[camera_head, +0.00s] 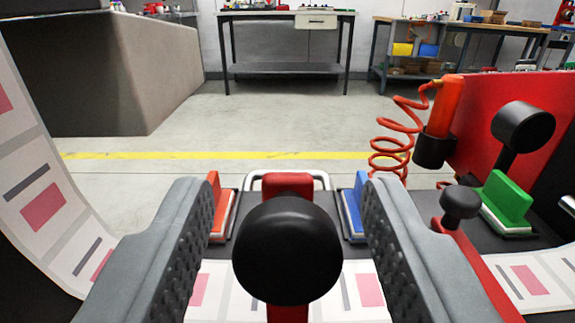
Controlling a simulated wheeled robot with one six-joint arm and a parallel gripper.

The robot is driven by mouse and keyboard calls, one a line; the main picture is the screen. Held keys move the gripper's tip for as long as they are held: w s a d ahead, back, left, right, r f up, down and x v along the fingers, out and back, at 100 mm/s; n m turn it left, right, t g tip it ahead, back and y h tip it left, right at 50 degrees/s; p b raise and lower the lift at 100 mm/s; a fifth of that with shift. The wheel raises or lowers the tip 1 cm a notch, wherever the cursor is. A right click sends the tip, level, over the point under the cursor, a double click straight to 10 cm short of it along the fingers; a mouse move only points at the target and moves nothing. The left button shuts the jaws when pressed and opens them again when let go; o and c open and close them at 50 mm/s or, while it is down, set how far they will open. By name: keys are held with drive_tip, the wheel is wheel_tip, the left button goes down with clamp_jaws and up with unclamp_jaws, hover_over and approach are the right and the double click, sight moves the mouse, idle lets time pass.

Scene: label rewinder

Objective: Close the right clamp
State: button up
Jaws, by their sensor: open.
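My gripper (287,195) is open, with one grey ridged finger on each side of a large black ball knob (287,250). The knob tops a red clamp lever, whose red part shows behind it (287,182) and below it (287,313). The knob stands between the fingers with a gap on both sides. Another red lever (470,255) with a smaller black knob (460,204) is at the right. The frame does not name the clamps. The knob hides most of the lever between the fingers.
White label web with pink blocks (45,195) curves down at the left and runs under the clamp. A red block (219,205), blue block (352,212) and green block (506,200) stand nearby. A red panel (510,95), black knob (523,127) and coiled orange hose (390,145) are at right.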

drive_tip(key=shift+w, duration=0.25)
clamp_jaws()
